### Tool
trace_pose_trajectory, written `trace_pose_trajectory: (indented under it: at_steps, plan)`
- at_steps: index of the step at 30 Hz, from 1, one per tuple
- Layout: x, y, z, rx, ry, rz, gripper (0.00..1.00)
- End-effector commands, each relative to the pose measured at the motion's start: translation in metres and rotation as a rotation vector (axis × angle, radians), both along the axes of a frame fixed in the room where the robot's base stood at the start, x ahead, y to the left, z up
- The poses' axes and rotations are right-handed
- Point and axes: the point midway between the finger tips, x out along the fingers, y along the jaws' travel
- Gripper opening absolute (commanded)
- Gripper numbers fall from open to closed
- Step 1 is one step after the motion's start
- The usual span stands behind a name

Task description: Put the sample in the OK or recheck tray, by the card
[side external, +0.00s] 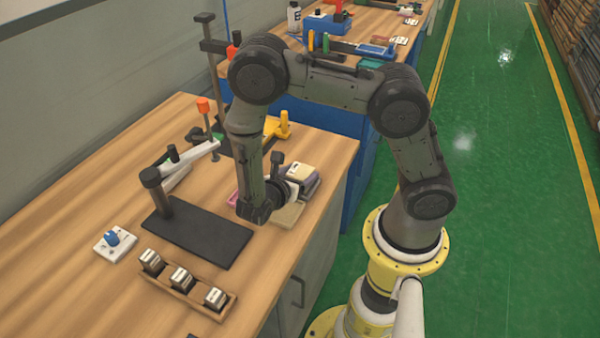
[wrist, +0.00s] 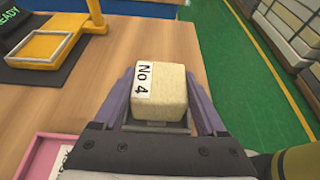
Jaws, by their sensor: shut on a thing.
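The sample is a cream foam block labelled "No 4" (wrist: 164,92), seen close in the wrist view. My gripper (wrist: 160,78) has its two purple fingers on either side of the block and is shut on it. In the side view the block (side external: 299,169) is held level near the bench's right edge. A pink tray (side external: 231,196) sits beside my wrist, partly hidden by it. The wrist view also shows its pink rim (wrist: 42,142) and part of a white paper. A beige tray or pad (side external: 287,216) shows below my gripper. I cannot read any card.
A yellow tray-like fixture (wrist: 40,47) stands by a dark panel reading "READY" (wrist: 18,25).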

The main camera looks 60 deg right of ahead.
Motion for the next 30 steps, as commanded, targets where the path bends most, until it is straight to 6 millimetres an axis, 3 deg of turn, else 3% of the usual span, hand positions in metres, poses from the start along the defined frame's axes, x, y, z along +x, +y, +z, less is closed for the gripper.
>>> trace_pose_trajectory:
  at_steps: [4,5,9,20,30]
  plan:
    - [0.000,0.000,-0.003,-0.001,0.001,0.000,0.11]
    - [0.000,0.000,-0.003,0.000,0.001,0.000,0.76]
    - [0.000,0.000,-0.002,0.000,0.000,0.000,1.00]
    - [0.000,0.005,0.003,-0.001,-0.001,0.002,1.00]
    - [0.001,0.065,0.027,0.002,-0.003,0.005,1.00]
